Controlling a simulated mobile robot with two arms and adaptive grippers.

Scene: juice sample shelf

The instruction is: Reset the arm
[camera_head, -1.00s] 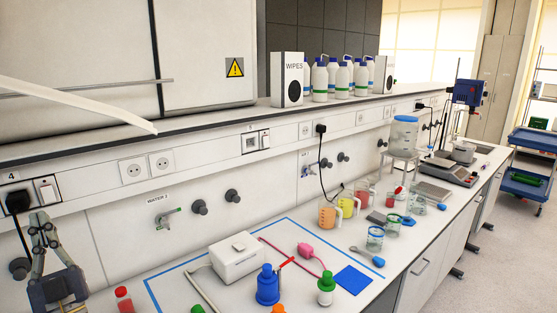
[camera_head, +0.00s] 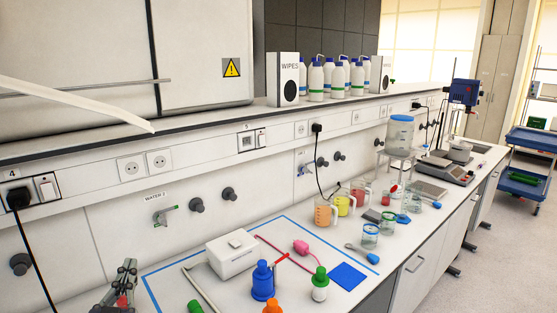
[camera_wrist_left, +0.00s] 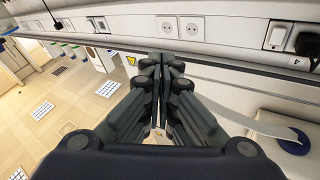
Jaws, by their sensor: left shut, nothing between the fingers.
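My left gripper (camera_head: 128,266) is at the lower left of the head view, pointing up in front of the bench wall. Its fingers are together with nothing between them. In the left wrist view the closed fingers (camera_wrist_left: 160,72) meet in the middle, against the shelf panel with sockets. A red-capped item (camera_head: 122,301) shows partly behind the gripper; I cannot tell whether they touch. My right gripper is not in view.
A white box (camera_head: 232,258), a blue bottle (camera_head: 262,282) and a green-capped bottle (camera_head: 320,286) stand inside a blue taped outline. Beakers with orange (camera_head: 324,212) and yellow liquid stand farther back. A shelf edge (camera_head: 200,134) runs above the bench.

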